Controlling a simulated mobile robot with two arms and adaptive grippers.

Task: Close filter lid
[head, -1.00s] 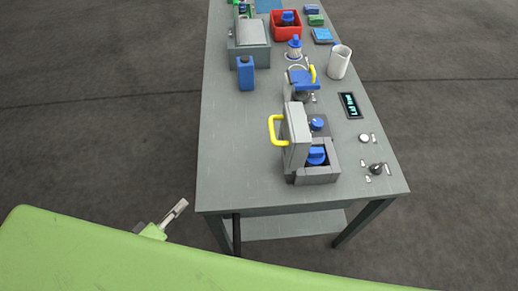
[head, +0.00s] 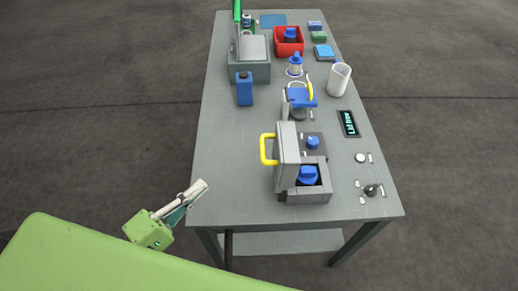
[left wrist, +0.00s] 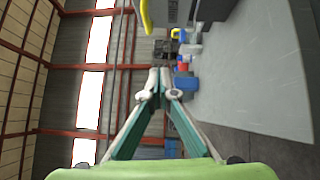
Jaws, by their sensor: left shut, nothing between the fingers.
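The grey filter box (head: 308,195) sits near the front end of the table with blue round-knobbed parts (head: 308,175) showing inside it. Its lid (head: 287,158) stands upright, open, on the left side, with a yellow handle (head: 265,150) facing left. My left gripper (head: 202,187) is shut and empty at the table's front left corner, left of and below the lid, apart from it. In the left wrist view the shut fingertips (left wrist: 160,82) point along the table's side, and the yellow handle (left wrist: 147,17) shows at the top. My right gripper is not seen.
A small display (head: 348,123) lies at right. The table's left strip is clear.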

